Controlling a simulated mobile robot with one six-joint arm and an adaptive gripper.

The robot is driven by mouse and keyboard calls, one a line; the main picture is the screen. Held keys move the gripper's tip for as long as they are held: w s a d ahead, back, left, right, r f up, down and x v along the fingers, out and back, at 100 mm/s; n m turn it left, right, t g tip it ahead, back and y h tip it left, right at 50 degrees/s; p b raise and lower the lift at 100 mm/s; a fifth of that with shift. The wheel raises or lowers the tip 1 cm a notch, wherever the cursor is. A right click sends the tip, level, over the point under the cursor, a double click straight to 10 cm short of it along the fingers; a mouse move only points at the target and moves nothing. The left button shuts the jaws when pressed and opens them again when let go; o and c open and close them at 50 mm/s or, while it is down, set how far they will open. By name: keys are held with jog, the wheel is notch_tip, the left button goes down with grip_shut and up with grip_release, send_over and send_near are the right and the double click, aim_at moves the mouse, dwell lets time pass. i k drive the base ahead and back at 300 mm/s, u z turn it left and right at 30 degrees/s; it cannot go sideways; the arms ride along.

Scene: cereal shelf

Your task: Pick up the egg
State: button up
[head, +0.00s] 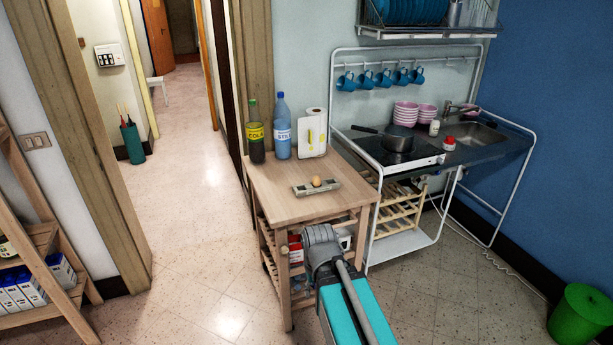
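The egg (316,181) is small and tan-orange. It sits in a grey egg carton (301,190) on the top of a wooden cart (265,192). The carton lies near the middle right of the cart top. My gripper (318,236) is in front of the cart's near edge, lower in the picture than the egg and apart from it. Its fingers are hidden or too small to tell whether they are open or shut.
A wooden shelf (40,240) stands at left. Floor is clear between.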

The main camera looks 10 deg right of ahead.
aim_at(316, 181)
jog(key=i, duration=1)
jog(key=z, duration=0.35)
